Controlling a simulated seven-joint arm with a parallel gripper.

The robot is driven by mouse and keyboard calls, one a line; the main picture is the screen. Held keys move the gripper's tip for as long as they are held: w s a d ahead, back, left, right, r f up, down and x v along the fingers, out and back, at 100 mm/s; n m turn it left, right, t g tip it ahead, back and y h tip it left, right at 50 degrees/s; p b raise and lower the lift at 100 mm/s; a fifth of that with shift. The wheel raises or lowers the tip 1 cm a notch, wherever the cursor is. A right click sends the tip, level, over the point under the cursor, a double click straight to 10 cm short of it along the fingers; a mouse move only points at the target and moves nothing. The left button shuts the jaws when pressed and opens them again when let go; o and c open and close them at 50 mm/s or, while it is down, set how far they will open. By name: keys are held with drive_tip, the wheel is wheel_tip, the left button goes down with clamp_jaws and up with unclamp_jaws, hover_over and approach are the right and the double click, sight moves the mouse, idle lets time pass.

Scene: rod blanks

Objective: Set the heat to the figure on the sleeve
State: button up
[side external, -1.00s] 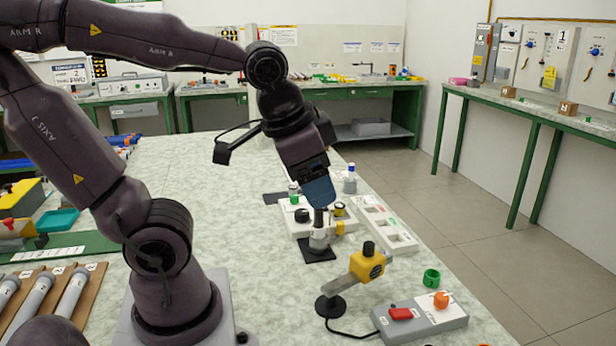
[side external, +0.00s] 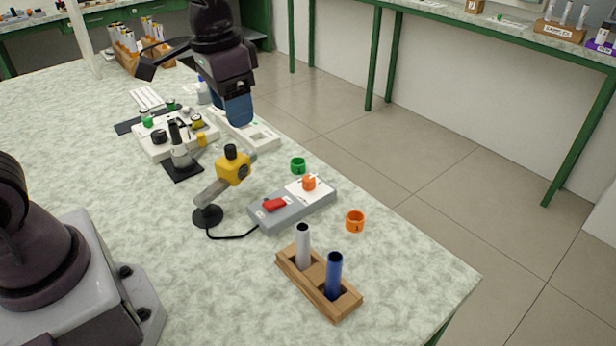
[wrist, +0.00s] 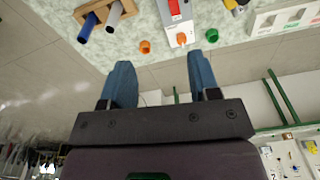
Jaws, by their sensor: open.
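A grey control box (side external: 290,206) lies on the bench with a red switch (side external: 274,205) and an orange knob (side external: 309,182) on a white dial panel. The knob also shows in the wrist view (wrist: 181,39). The dial's figures are too small to read. An orange sleeve (side external: 355,221) stands right of the box; it bears a dark mark that I cannot read. A green sleeve (side external: 298,166) stands behind the box. A cable joins the box to a yellow-headed device (side external: 234,168) on a stand. My gripper (wrist: 160,82) is open and empty, raised and apart from the knob.
A wooden rack (side external: 291,274) near the front edge holds an upright white rod (side external: 303,246) and blue rod (side external: 334,275). A black-based instrument (side external: 180,156) and white trays (side external: 262,137) stand near my gripper. Bench around the rack is clear.

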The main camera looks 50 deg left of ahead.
drive_tip(key=w+a+f+m+g, duration=0.2)
drive_tip(key=w+f+m, duration=0.3)
drive_tip(key=w+f, duration=0.7)
drive_tip(key=m+t, duration=0.1)
drive_tip(key=m, duration=0.3)
hover_over(309, 179)
wheel_tip(309, 179, down, 12)
drive_tip(key=shift+w+f, duration=0.1)
drive_tip(key=shift+f, duration=0.15)
drive_tip(key=c, duration=0.9)
